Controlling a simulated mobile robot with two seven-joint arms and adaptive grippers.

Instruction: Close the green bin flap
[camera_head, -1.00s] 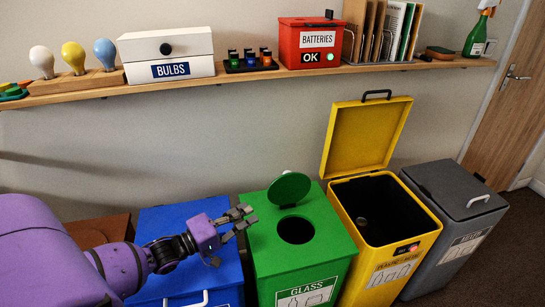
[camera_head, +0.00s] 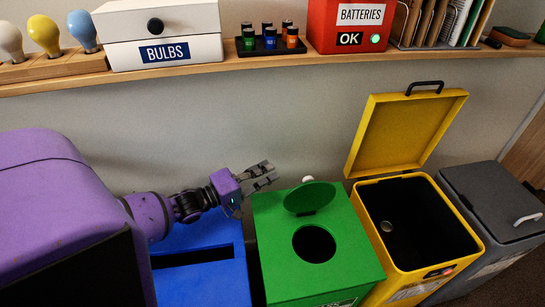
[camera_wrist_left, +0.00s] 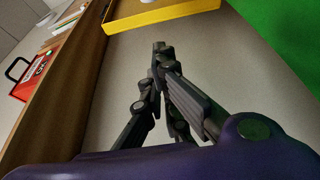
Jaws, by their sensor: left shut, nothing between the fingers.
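The green bin (camera_head: 275,265) has a round hole (camera_head: 314,244) in its top. Its round green flap (camera_head: 310,198) stands open, tilted up behind the hole, with a pale knob (camera_head: 308,180) at its back edge. My left gripper (camera_head: 272,172) is shut and empty. In the head view it is left of the flap and a little beyond it, near the bin's back left corner, apart from the flap. Its closed fingers also show in the left wrist view (camera_wrist_left: 162,52), with a green surface (camera_wrist_left: 290,30) at upper right. My right gripper is out of view.
A blue bin (camera_head: 205,285) with a dark slot stands left, under my arm. A yellow bin (camera_head: 380,235) with its lid (camera_head: 405,130) raised and a closed grey bin (camera_head: 490,205) stand right. A wooden shelf (camera_head: 200,60) with boxes and bulbs runs along the wall.

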